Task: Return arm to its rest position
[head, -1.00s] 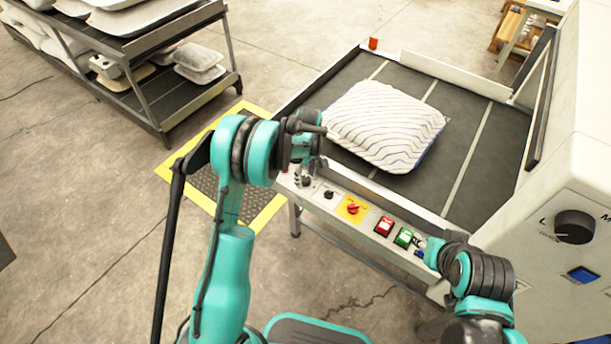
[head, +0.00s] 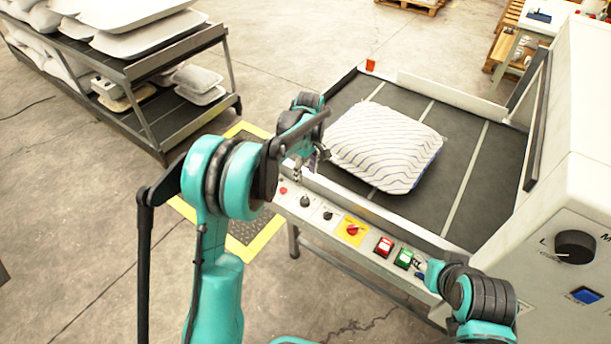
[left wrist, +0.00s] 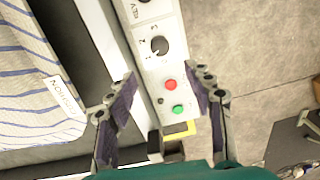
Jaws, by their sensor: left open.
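My left gripper (left wrist: 165,110) is open and empty in the left wrist view, its two fingers apart above the control panel's end with a red and a green button between them. In the head view the left gripper (head: 298,170) is small and partly hidden by my arm, at the left end of the panel. My right arm comes in at the lower right, its gripper (head: 420,268) near the green button; its fingers are too small to read. A striped pillow (head: 385,145) lies on the dark conveyor bed (head: 465,150); it also shows in the left wrist view (left wrist: 35,90).
The control panel (head: 330,222) runs along the bed's front edge with knobs and buttons. A white machine (head: 585,130) with a dial stands at right. A rack (head: 150,65) with pillows stands at left. Open floor (head: 80,230) lies at lower left.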

